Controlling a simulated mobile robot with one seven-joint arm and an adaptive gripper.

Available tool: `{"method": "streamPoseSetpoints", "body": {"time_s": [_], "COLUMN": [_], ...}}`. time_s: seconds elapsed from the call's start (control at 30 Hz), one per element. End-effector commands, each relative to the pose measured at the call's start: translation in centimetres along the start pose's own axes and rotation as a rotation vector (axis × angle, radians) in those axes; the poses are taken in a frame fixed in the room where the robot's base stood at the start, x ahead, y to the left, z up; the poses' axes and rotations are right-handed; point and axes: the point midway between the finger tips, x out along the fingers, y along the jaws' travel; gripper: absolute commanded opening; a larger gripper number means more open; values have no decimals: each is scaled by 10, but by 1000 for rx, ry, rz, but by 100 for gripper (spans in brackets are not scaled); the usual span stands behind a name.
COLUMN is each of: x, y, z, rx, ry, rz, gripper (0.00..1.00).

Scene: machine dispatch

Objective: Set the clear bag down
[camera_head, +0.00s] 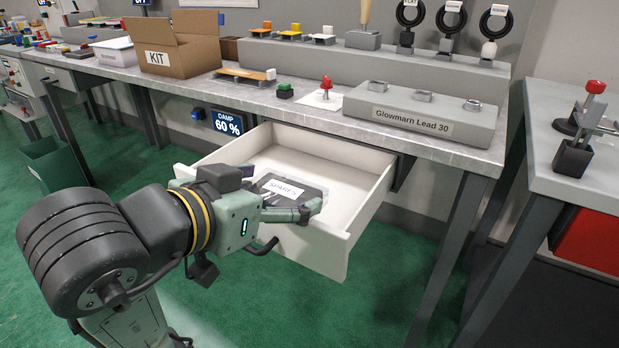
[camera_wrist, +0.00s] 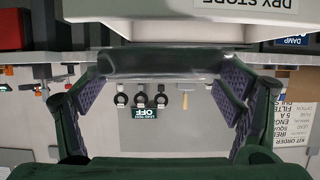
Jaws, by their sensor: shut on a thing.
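The clear bag (camera_head: 309,187), dark-looking with a white SPARES label, is between the fingers of my gripper (camera_head: 284,194). It appears over the open white drawer (camera_head: 350,205), near the front-left part. I cannot tell whether it touches the drawer floor. In the wrist view, which is upside down, a grey translucent band, seemingly the bag edge-on (camera_wrist: 160,62), spans the two widely spaced fingers of my gripper (camera_wrist: 162,82). The near finger and wrist hide part of the bag and of the drawer's left side.
The workbench (camera_head: 300,108) above the drawer carries an open KIT box (camera_head: 190,60), a red-topped part (camera_head: 326,84) and a grey Glowmarn Lead 30 holder (camera_head: 400,112). A DAMP 60 % display (camera_head: 227,122) hangs under it. The drawer's right side is empty.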

Motion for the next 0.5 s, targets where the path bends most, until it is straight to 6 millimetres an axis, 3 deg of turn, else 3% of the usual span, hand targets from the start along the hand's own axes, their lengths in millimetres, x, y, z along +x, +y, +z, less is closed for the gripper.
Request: {"method": "streamPoseSetpoints", "body": {"time_s": [0.27, 0.5], "x": [13, 53], "y": [-9, -35], "z": [-11, -16], "rx": [-8, -6], "ry": [1, -3], "rz": [8, 6], "gripper": [57, 57]}}
